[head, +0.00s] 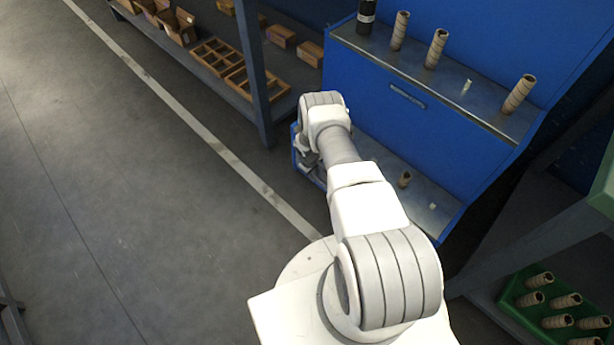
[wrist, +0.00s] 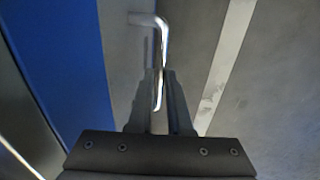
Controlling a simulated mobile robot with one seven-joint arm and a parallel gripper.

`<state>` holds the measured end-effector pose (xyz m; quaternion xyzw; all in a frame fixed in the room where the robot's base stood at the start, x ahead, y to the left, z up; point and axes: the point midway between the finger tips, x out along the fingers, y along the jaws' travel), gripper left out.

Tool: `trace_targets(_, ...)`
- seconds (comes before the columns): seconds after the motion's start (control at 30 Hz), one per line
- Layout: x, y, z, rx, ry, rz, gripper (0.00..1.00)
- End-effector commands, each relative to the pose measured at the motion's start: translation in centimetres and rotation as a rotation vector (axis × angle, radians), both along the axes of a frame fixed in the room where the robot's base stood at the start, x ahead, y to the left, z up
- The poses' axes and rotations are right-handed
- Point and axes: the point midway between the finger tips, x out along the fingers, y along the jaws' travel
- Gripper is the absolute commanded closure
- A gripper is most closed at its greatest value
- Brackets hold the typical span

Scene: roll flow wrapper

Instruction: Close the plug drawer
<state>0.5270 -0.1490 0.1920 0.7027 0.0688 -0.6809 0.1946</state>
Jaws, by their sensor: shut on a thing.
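My gripper (wrist: 160,78) is shut on a silver bar handle (wrist: 161,40) in the wrist view. The handle runs between the two dark fingers, and its bent upper end meets a grey face. This looks like the plug drawer's handle. In the head view, a blue part (head: 297,160) shows low at the left end of the blue cabinet, beside my arm. It may be the drawer, but my arm hides most of it. I cannot tell how far it stands out.
The blue cabinet (head: 400,115) has a shelf with several cardboard tubes (head: 437,48). A rack with wooden boxes (head: 215,55) stands to the left, its post (head: 252,70) near my arm. A green crate of tubes (head: 510,292) is at lower right. The floor at left is clear.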

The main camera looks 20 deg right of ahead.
Motion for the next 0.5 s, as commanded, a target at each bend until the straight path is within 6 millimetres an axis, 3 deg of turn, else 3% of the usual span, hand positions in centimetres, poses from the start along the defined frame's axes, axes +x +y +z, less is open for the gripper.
trace_targets(0.27,0.32,-0.57,0.1,-0.006,-0.009,0.003,1.0)
trace_targets(0.3,0.35,-0.61,0.11,-0.007,-0.01,0.003,0.77)
trace_targets(0.43,0.31,-0.58,0.1,-0.006,-0.009,0.002,0.54)
trace_targets(0.5,0.28,-0.52,0.08,-0.005,-0.008,0.002,0.53)
